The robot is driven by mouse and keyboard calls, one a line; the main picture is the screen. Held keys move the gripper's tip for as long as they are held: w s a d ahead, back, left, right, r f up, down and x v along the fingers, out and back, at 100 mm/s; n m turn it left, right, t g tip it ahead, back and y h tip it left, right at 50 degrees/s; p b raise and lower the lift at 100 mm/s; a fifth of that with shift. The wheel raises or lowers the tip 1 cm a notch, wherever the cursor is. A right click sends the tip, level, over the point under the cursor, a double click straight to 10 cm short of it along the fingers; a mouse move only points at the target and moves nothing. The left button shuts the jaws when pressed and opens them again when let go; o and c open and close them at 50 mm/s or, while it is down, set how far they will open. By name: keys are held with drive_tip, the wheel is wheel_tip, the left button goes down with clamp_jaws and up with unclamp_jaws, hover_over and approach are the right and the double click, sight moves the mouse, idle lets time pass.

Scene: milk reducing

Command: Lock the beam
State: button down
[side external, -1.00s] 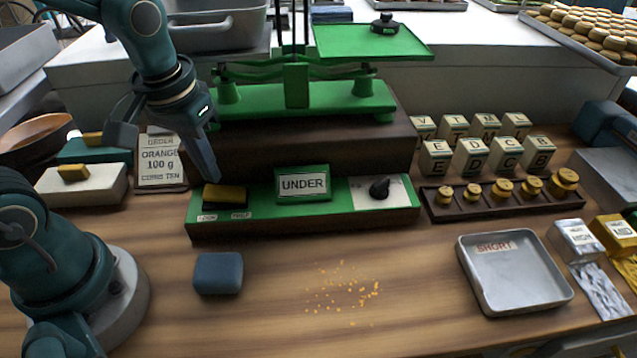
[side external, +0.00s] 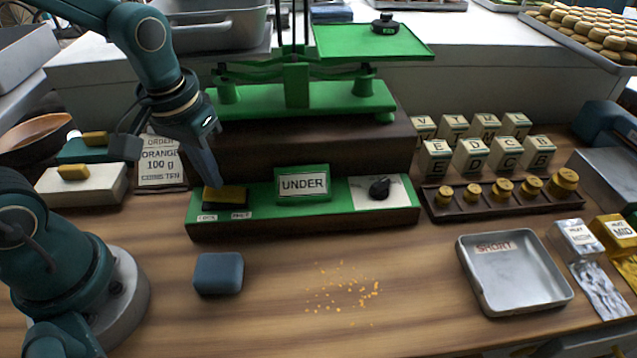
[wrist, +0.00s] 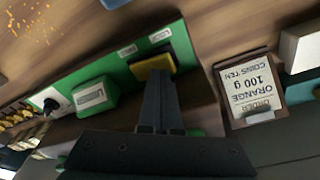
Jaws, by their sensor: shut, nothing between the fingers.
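The balance's green beam (side external: 330,71) runs across above its green base, carrying a pan (side external: 375,42) with a dark weight (side external: 384,25). On the green control panel (side external: 262,208) is a yellow-topped switch (side external: 228,198), with two small labels below it that are hard to read. My gripper (side external: 215,184) is shut and empty, pointing down at the switch's left part. In the wrist view the closed fingertips (wrist: 158,72) overlap the yellow switch (wrist: 145,67); contact looks likely, but I cannot confirm it.
A sign reading UNDER (side external: 303,184) and a black knob (side external: 379,188) share the panel. An order card (side external: 160,172) stands left of it. A blue-grey block (side external: 218,273), orange crumbs (side external: 343,290) and a metal tray (side external: 512,275) are in front. Lettered cubes (side external: 471,157) stand right.

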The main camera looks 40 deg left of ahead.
sight(216, 193)
drive_tip(key=shift+f, duration=0.6)
idle(0.3)
drive_tip(key=shift+r, duration=3.55)
drive_tip(key=s+d+r+m+t, duration=0.2)
drive_tip(key=s+m+t, duration=0.1)
drive_tip(key=s, duration=0.3)
drive_tip(key=shift+d+t, duration=0.25)
drive_tip(key=shift+t, duration=0.15)
